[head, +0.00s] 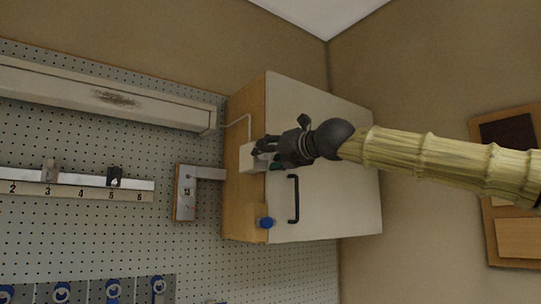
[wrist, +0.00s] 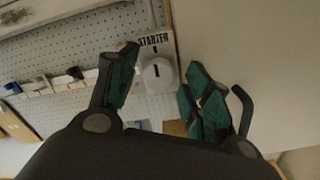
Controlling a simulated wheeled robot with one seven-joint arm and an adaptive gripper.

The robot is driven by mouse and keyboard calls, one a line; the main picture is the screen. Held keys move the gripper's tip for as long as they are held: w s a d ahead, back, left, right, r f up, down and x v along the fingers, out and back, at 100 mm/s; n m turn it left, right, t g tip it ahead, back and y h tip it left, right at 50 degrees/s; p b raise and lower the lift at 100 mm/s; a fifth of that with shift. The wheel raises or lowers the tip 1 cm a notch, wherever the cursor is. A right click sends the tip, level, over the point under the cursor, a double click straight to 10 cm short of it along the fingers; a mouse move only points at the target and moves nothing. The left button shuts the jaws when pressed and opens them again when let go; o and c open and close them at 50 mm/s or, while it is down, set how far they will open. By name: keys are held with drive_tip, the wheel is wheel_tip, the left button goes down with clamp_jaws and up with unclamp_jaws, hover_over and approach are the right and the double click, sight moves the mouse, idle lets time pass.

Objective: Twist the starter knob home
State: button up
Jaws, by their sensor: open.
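The starter knob (wrist: 158,76) is a round, pale knob with a short dark mark on its face, on a white plate (wrist: 145,53) labelled STARTER in the wrist view. A small dark mark shows between the label and the knob. In the head view the white starter box (head: 250,160) sits on the wooden side of the cabinet, its knob hidden by my gripper (head: 266,151). My gripper is open in the wrist view (wrist: 163,62), its green-padded fingers either side of the knob in the picture. I cannot tell whether they touch it.
The white cabinet door (head: 335,185) has a black handle (head: 293,199) below my gripper. A blue knob (head: 266,222) sits lower on the wooden side. A pegboard (head: 90,150) with a numbered rail (head: 75,193) and a metal bracket (head: 187,191) lies left.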

drive_tip(key=v, duration=1.2)
drive_tip(key=shift+d, duration=0.1)
drive_tip(key=shift+d+f, duration=0.1)
idle(0.3)
